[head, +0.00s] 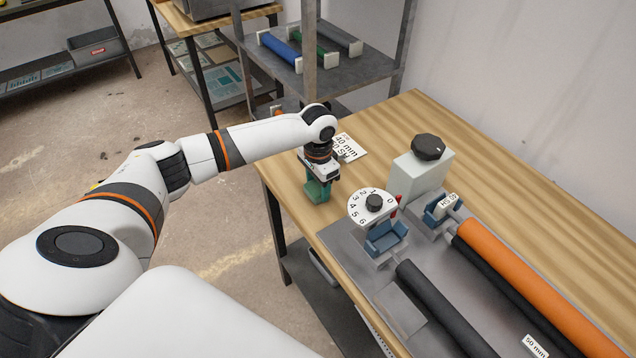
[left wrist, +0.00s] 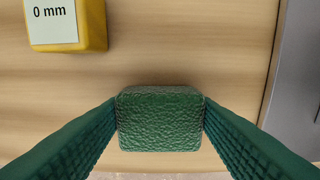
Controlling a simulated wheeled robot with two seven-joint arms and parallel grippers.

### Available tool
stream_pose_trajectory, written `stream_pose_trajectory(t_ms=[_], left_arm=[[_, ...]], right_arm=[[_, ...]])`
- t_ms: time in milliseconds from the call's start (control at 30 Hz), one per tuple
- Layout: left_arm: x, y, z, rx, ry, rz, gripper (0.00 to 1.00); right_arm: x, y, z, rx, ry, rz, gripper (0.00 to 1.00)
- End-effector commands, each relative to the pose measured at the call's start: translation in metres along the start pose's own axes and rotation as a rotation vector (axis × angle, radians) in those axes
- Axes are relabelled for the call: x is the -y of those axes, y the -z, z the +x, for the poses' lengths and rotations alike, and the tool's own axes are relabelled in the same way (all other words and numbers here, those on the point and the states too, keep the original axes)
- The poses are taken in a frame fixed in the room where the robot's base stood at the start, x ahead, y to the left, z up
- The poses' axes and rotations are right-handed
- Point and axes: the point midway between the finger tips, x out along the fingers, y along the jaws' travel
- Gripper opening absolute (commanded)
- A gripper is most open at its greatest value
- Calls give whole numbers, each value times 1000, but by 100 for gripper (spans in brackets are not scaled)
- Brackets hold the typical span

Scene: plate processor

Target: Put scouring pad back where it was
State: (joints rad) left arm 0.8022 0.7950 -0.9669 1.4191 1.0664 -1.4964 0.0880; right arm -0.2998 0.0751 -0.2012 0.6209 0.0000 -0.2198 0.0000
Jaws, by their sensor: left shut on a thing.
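The scouring pad (left wrist: 160,120) is a small dark green block with a rough surface. It sits between the two green ribbed fingers of my left gripper (left wrist: 160,122) in the left wrist view, and they press on its two sides. In the head view my left gripper (head: 318,190) points down at the near left part of the wooden table (head: 455,140). There the fingers largely hide the pad, and I cannot tell whether it touches the tabletop. My right gripper is not in view.
A yellow block (left wrist: 85,40) with a white label lies near the pad. To the right stand a numbered white dial (head: 358,206), a grey box with a black knob (head: 422,172) and an orange roller (head: 520,285). A metal shelf (head: 330,75) stands behind the table.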

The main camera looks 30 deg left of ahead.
Motion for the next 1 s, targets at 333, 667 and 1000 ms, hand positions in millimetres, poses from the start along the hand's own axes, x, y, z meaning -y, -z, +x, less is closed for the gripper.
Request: stream_pose_trajectory(t_ms=[333, 667, 1000], left_arm=[[0, 0, 2, 0, 0, 0, 75], [0, 0, -8, 1, -1, 0, 75], [0, -1, -77, 4, 0, 0, 75]], right_arm=[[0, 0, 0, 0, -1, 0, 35], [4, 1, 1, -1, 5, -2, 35], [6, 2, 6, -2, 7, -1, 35]])
